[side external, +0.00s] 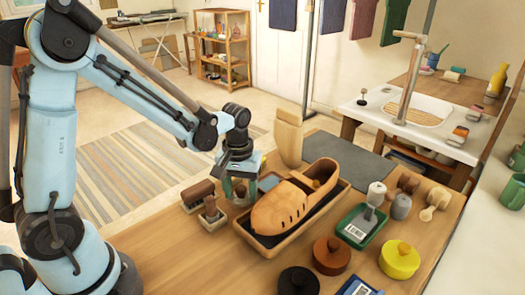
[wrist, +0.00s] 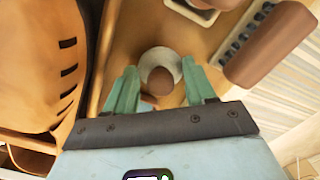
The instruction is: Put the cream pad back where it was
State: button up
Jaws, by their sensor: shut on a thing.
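The cream pad (wrist: 160,56) is a pale round disc with a brown knob, seen from above in the wrist view. My gripper (wrist: 161,72) has its two green fingers on either side of it and is shut on it. In the side external view my gripper (side external: 240,183) points down just left of the shoe tray, low over the table. The pad is small and partly hidden by the fingers there, so I cannot tell whether it touches the table.
A tan slotted shoe (side external: 285,206) lies in a dark tray (side external: 262,238) close beside my gripper. Brown brushes (side external: 197,194) stand to the left. A wooden form (side external: 288,140) stands behind. A green tray (side external: 355,236) and several round tins (side external: 399,262) are on the right.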

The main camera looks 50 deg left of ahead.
jog(key=shift+f, duration=0.55)
jog(key=o, duration=1.3)
jog(key=shift+r, duration=0.1)
notch_tip(320, 180, up, 12)
jog(key=s+d+m+t, duration=0.1)
jog(key=s+m+t, duration=0.5)
jog(key=m+t, duration=0.1)
jog(key=shift+s+d+r, duration=0.35)
jog(key=shift+r, duration=0.1)
